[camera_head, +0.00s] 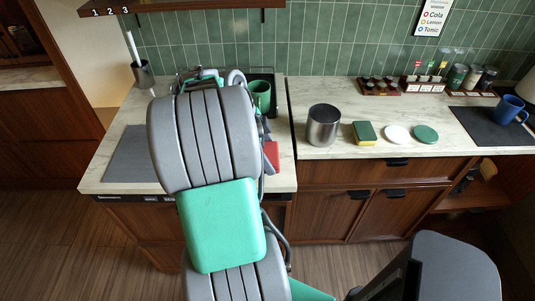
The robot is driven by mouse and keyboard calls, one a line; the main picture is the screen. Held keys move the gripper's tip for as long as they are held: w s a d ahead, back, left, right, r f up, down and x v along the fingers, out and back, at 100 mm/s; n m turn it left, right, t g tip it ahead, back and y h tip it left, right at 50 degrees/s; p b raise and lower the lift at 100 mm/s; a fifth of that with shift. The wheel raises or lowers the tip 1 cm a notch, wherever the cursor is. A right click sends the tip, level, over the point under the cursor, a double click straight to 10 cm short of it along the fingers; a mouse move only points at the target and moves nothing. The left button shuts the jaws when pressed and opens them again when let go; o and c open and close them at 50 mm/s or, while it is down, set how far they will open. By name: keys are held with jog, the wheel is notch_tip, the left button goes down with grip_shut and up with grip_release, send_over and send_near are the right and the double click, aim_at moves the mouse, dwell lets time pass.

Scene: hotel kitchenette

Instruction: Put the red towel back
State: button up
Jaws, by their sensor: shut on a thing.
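A red thing, seemingly the red towel (271,156), shows at the right side of my arm, over the front part of the left counter. My arm covers its left part. My gripper is hidden behind my own arm links, so I cannot see its fingers or whether they touch the towel. I also cannot tell if the towel lies on the counter or is held above it.
A green mug (260,95) stands on a dark rack (270,82) behind my arm. A grey mat (130,158) lies left. A blue mug (508,110) is far right.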

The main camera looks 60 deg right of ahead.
jog(key=shift+f, duration=0.45)
jog(key=shift+f, duration=0.2)
jog(key=o, duration=1.1)
jog(key=shift+c, duration=0.2)
jog(key=shift+r, duration=0.1)
